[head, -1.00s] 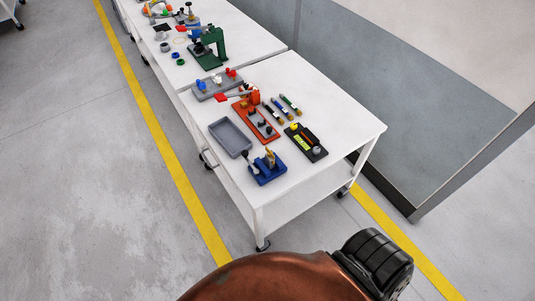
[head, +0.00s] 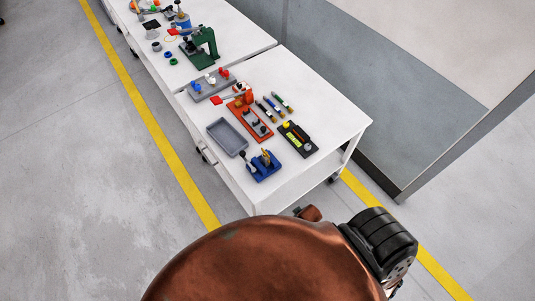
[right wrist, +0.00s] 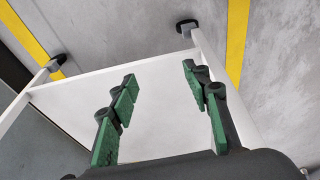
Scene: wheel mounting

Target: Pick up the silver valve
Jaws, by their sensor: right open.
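A grey rack (head: 212,86) on the white cart holds small blue, pale and red pieces. The pale middle piece (head: 210,79) may be the silver valve, but it is too small to tell. A grey round part (head: 307,146) sits on a black block (head: 295,137) near the right edge. My right gripper (right wrist: 160,73) shows in the right wrist view with green fingers spread wide and nothing between them. It faces a bare white cart surface (right wrist: 165,115), apart from the pieces. My left gripper is in neither view.
The cart (head: 325,110) also carries an empty grey tray (head: 227,136), a blue fixture (head: 264,166), an orange fixture (head: 250,118) and several pens (head: 271,108). A green press (head: 201,48) stands on the cart behind. A grey wall (head: 340,70) runs along the right.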

